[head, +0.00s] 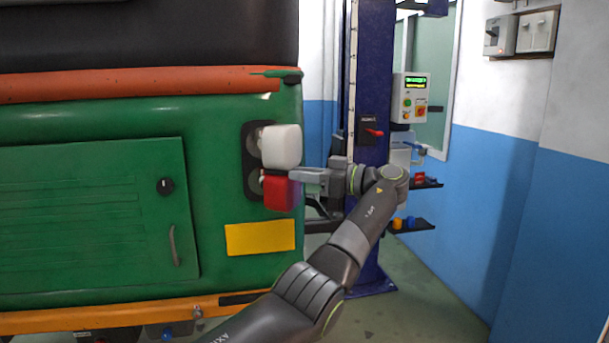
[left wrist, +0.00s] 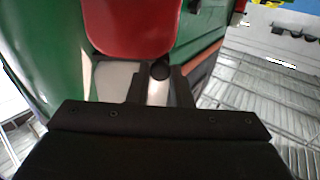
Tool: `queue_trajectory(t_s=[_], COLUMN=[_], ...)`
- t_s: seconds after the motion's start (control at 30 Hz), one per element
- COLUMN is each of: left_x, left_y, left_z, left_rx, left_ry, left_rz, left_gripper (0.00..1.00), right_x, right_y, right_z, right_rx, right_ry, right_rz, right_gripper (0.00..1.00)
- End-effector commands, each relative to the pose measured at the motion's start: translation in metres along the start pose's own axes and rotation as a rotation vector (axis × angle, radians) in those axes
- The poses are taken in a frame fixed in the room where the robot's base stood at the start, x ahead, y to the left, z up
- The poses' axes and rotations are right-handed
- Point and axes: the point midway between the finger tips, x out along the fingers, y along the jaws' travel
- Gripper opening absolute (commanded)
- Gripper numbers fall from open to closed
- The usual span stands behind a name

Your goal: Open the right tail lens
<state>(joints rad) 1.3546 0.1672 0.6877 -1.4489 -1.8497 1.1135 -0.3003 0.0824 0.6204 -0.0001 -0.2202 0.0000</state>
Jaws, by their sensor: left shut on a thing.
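The right tail lens, with a white part (head: 282,146) above and a red part (head: 281,193) below, is at the right rear corner of the green rickshaw. It stands out from its black backing plate (head: 248,150), whose round recesses show partly at the left. My left gripper (head: 290,175) reaches in from the right and is shut on the lens between the white and red parts. In the left wrist view, the red part (left wrist: 132,25) is near the fingers (left wrist: 158,88), with a small black round piece (left wrist: 160,70) between them. The exact grip contact is partly hidden. My right gripper is not in view.
The green rickshaw body (head: 90,230) fills the left, with a yellow plate (head: 260,238) below the lamp. A blue lift post (head: 371,80) with a control box (head: 410,98) stands behind my left arm. Open floor (head: 430,290) lies at the right.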

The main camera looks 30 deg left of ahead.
Motion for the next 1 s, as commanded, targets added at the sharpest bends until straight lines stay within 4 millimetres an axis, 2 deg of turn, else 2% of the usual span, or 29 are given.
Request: queue_trajectory(t_s=[0.1, 0.13, 0.3, 0.63, 1.0], left_x=[0.000, 0.000, 0.000, -0.004, -0.055], left_y=[0.001, 0.001, 0.000, 0.000, 0.001], left_z=[0.000, 0.000, 0.000, 0.001, 0.000], left_rx=[0.001, 0.001, 0.001, 0.001, 0.003], left_ry=[-0.001, -0.001, 0.000, -0.001, 0.000], left_rz=[0.002, 0.002, 0.002, 0.002, 0.003], left_gripper=[0.00, 0.22, 0.41, 0.41, 0.41], right_x=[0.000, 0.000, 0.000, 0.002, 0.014], right_y=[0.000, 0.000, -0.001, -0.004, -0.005], right_z=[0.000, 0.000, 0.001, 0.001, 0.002], right_rx=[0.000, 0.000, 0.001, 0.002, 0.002], right_ry=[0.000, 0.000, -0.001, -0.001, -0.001], right_rz=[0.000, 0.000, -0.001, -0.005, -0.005], right_gripper=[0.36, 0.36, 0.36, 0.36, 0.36])
